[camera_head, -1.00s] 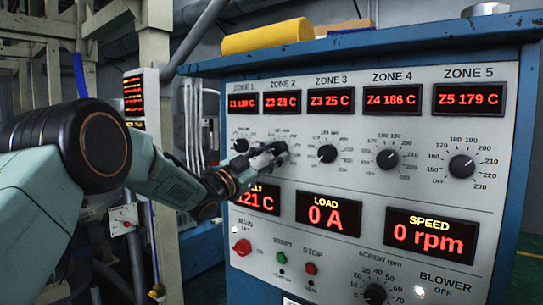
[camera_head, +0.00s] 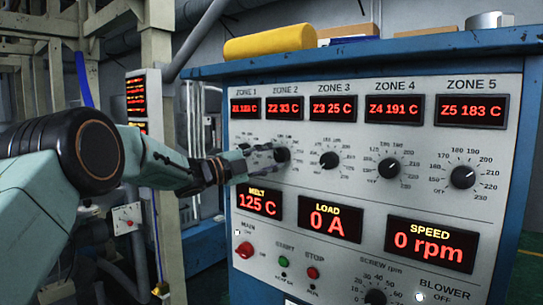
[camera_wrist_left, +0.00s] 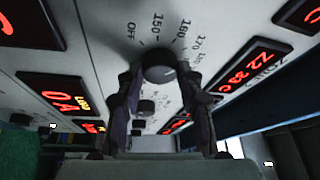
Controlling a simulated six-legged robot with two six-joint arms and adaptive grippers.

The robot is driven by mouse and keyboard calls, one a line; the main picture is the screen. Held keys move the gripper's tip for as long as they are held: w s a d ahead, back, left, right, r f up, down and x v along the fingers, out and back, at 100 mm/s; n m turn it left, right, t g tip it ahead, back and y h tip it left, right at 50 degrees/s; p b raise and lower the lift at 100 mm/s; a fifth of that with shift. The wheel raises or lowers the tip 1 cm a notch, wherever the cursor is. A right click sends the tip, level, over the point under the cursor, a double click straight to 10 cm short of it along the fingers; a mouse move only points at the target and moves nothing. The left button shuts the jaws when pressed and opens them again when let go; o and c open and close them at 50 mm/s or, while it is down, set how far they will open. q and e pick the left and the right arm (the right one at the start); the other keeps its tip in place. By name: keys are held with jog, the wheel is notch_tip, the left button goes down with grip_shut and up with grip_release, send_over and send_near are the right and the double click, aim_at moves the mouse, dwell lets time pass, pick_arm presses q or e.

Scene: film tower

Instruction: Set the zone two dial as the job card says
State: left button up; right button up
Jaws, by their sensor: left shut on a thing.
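The zone two dial (camera_head: 283,155) is a black round knob below the ZONE 2 display (camera_head: 283,106), which reads 33 C. My left gripper (camera_head: 268,151) reaches it from the left in the head view. In the left wrist view the dial (camera_wrist_left: 158,66) sits between the two dark fingers (camera_wrist_left: 162,88), which are shut on it. OFF, 150, 160 and 170 show around its scale. A small pale mark shows on the knob, but I cannot tell exactly which number it points at. No readable job card shows. My right gripper is not in view.
The zone three dial (camera_head: 329,160), zone four dial (camera_head: 388,167) and zone five dial (camera_head: 463,177) stand in a row to the right. Below are the melt display (camera_head: 259,203) and a red main switch (camera_head: 244,250). A yellow roll (camera_head: 270,41) lies on the cabinet top.

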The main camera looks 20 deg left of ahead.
pick_arm(q)
jog(key=shift+a+r+m, duration=0.1)
jog(key=shift+r+m, duration=0.2)
jog(key=shift+m, duration=0.1)
jog(key=o, duration=1.2)
jog(key=shift+w+f, duration=0.2)
jog(key=shift+f, duration=0.05)
jog(key=shift+s, duration=0.1)
jog(key=shift+s, duration=0.1)
jog(key=shift+v, duration=5.9)
jog(key=shift+r, duration=0.1)
